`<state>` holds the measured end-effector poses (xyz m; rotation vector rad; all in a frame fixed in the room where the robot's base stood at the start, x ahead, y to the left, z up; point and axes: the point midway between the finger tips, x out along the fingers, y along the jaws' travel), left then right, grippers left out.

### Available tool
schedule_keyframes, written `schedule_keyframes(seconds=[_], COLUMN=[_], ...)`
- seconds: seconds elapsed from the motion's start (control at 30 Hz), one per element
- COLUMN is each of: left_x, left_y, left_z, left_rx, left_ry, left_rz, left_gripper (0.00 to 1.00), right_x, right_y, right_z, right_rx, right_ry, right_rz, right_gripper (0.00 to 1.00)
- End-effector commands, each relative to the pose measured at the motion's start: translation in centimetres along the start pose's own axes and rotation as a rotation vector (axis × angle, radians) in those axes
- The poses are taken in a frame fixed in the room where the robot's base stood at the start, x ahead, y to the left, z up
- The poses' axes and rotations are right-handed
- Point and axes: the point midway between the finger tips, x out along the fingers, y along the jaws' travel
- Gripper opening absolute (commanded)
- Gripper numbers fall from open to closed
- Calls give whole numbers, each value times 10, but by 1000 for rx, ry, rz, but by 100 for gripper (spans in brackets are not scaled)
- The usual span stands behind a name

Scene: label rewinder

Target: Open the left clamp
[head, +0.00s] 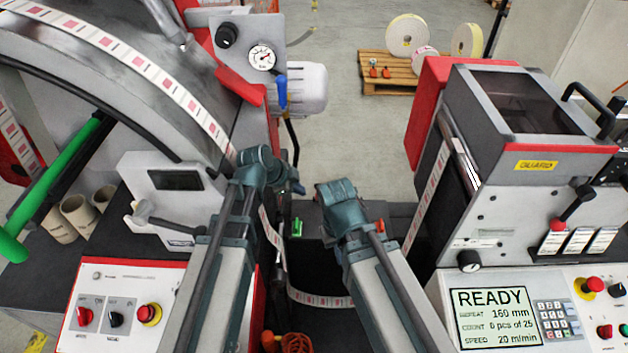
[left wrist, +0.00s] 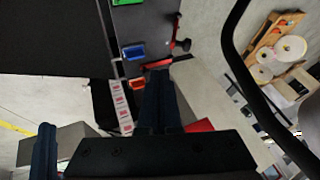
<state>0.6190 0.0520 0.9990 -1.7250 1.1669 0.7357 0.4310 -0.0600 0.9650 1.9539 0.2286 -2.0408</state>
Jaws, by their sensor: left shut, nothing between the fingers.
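My left gripper (head: 291,186) is partly hidden by my own wrist in the head view. It is shut and empty, above the dark gap between the two machines. Below it a small green lever piece (head: 297,227) stands at the dark table (head: 310,213). In the left wrist view a green piece (left wrist: 127,2), a blue piece (left wrist: 134,51) and an orange-red piece (left wrist: 137,84) sit along the dark table's edge. I cannot tell for sure which of these is the left clamp, or whether it is open. My right gripper is hidden behind its arm.
The printed label web (head: 320,299) hangs between the machines. A grey box with a lever (head: 165,219) is left of my left arm. The right machine (head: 525,195) and its READY screen (head: 495,316) stand right. A pallet (head: 385,86) with rolls lies behind.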

Motion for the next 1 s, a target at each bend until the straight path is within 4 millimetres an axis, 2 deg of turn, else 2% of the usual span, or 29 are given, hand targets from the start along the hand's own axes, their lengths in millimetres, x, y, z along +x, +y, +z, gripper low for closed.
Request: schedule_keyframes(seconds=[0.2,0.47,0.67,1.0], left_x=[-7,0,20,75], left_y=[2,2,2,1], left_z=[2,2,2,3], left_rx=[86,88,88,88], left_ry=[16,15,15,15], left_rz=[-26,-25,-25,-25], left_gripper=[0,0,0,0], right_x=[-1,5,21,67], right_y=[0,0,-2,-6], right_z=[0,0,-1,-4], right_rx=[0,0,0,0], right_ry=[0,0,0,0], right_rz=[0,0,0,0], right_gripper=[0,0,0,0])
